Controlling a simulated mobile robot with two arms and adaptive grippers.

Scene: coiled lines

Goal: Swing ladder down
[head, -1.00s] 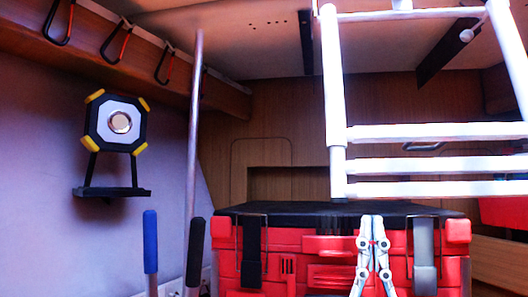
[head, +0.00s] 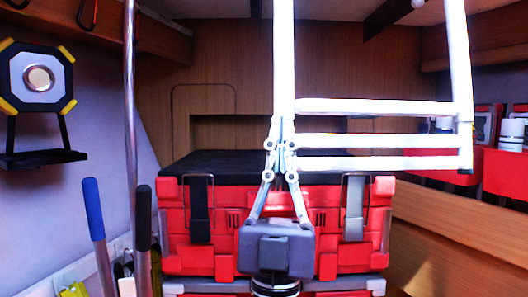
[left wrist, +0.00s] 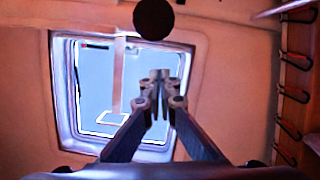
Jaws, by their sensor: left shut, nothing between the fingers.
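The white ladder (head: 385,106) hangs in the middle of the head view, with two upright rails and several rungs. Its lower end is in front of the upper part of a red case. My left gripper (head: 281,122) points upward, shut and empty. Its tips overlap the lower part of the ladder's left rail in the picture; I cannot tell whether they touch. In the left wrist view the fingertips (left wrist: 160,76) are together, in front of a bright ceiling hatch. My right gripper is not in view.
Red cases (head: 335,215) with a black top stand behind my left gripper. A metal pole (head: 131,120) and blue and black handles (head: 93,205) are on the left. A work lamp (head: 38,77) is at the left wall. Red bins (head: 505,173) stand on a shelf at right.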

